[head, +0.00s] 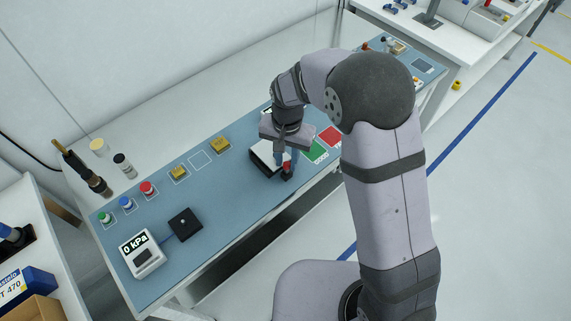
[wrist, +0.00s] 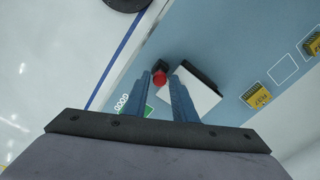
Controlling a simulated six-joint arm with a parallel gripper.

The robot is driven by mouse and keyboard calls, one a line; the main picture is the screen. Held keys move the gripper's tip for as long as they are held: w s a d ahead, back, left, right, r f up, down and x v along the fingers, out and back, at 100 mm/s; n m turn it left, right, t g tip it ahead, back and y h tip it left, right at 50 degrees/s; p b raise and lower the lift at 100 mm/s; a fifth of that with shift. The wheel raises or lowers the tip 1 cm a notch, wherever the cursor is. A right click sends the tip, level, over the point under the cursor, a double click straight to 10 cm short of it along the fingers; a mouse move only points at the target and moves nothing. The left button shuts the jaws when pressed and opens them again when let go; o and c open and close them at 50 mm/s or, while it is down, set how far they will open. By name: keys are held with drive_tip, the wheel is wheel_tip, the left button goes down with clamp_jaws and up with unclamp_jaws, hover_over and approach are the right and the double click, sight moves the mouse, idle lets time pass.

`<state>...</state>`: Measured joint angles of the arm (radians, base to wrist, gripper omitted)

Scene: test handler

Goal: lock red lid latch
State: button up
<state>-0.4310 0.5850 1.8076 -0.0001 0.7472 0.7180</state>
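The red latch (head: 287,169) is a small red knob on a dark block at the front edge of a white-topped box (head: 262,153). In the wrist view the red knob (wrist: 159,79) lies between the tips of two blue fingers, with the white lid (wrist: 207,98) to its right. My gripper (head: 287,160) points down over it with fingers apart. It also shows in the wrist view (wrist: 161,77). I see space between the knob and the fingers, so no grip shows. My gripper hides part of the box in the head view.
A green pad (head: 315,151) and a red pad (head: 331,136) lie right of the box on the blue mat (head: 225,200). Gold blocks (head: 219,143), coloured buttons (head: 148,188) and a pressure gauge (head: 142,254) stand to the left. The table's front edge is close to the box.

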drive_tip(key=shift+r, duration=0.1)
drive_tip(key=shift+r+p, duration=2.15)
drive_tip(key=shift+r, duration=0.3)
drive_tip(key=shift+n, duration=1.1)
drive_tip(key=s+d+f+n+g+h, duration=0.1)
drive_tip(key=s+d+n, duration=0.2)
drive_tip(key=s, duration=0.3)
drive_tip(key=s+d+f+n+g, duration=0.1)
drive_tip(key=s+d+f+n, duration=0.1)
drive_tip(key=s+d, duration=0.35)
drive_tip(key=s+d+r+m+t+y, duration=0.1)
drive_tip(key=s+d+r+m, duration=0.3)
drive_tip(key=d+r, duration=0.4)
drive_tip(key=shift+s+d+t+b, duration=0.35)
drive_tip(key=shift+s+d+t, duration=0.15)
drive_tip(key=shift+s+d, duration=0.15)
